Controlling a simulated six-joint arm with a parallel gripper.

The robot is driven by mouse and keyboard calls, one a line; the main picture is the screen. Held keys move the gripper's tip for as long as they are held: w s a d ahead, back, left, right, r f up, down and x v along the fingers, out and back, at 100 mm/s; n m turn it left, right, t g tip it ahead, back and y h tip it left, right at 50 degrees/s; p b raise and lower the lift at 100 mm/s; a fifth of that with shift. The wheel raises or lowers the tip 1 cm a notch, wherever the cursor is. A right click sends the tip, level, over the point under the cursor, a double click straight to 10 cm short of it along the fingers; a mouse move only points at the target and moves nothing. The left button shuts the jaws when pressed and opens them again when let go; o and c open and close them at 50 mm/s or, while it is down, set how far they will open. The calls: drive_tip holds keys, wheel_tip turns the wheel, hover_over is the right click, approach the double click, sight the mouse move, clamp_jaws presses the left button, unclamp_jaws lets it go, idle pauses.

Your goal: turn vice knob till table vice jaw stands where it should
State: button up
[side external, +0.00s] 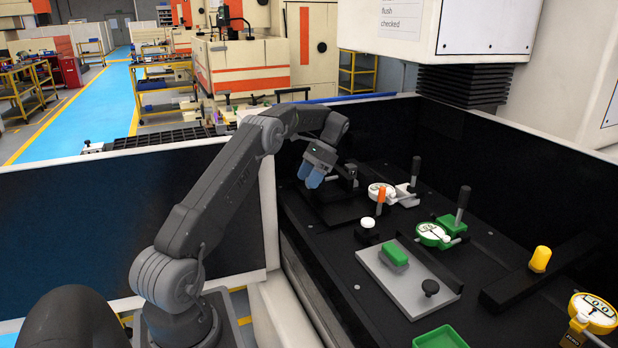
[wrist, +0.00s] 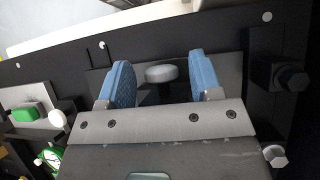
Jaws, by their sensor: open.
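My gripper (side external: 311,178) has two blue ribbed fingers and points down at the far left of the black work table. In the wrist view the fingers (wrist: 160,76) stand apart. A pale grey rounded knob (wrist: 161,73) on a dark body shows between them, with a gap on each side; I cannot tell how deep the fingers reach around it. In the side view the knob is hidden by my gripper. A dark vice-like block (side external: 347,178) stands right behind my gripper. Its jaw position is not clear in either view.
Right of my gripper stand a white dial gauge (side external: 381,192), a black block with a white button (side external: 367,230), and a green dial gauge (side external: 433,235). Dark walls enclose the table.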

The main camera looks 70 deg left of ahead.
drive_tip(key=shift+c, duration=0.4)
drive_tip(key=shift+d+r+y, duration=0.1)
drive_tip(key=shift+r+y, duration=0.2)
drive_tip(key=shift+r, duration=0.05)
drive_tip(key=w+d+r+n+y, duration=0.3)
drive_tip(key=w+d+n+y, duration=0.15)
drive_tip(key=d+y, duration=0.4)
drive_tip(key=shift+m+g+y, duration=0.25)
drive_tip(key=shift+g+y, duration=0.15)
drive_tip(key=shift+y, duration=0.05)
drive_tip(key=shift+w+a+x, duration=0.1)
drive_tip(key=shift+a+x, duration=0.05)
drive_tip(key=shift+x, duration=1.3)
drive_tip(key=shift+w+a+x, duration=0.1)
drive_tip(key=shift+w+x, duration=0.05)
drive_tip(key=shift+x, duration=1.3)
drive_tip(key=shift+w+a+x, duration=0.1)
drive_tip(key=shift+a+x, duration=0.05)
drive_tip(key=shift+x, duration=1.3)
drive_tip(key=shift+s+a, duration=0.15)
drive_tip(key=shift+s, duration=0.05)
drive_tip(key=shift+c, duration=0.4)
drive_tip(key=c, duration=0.7)
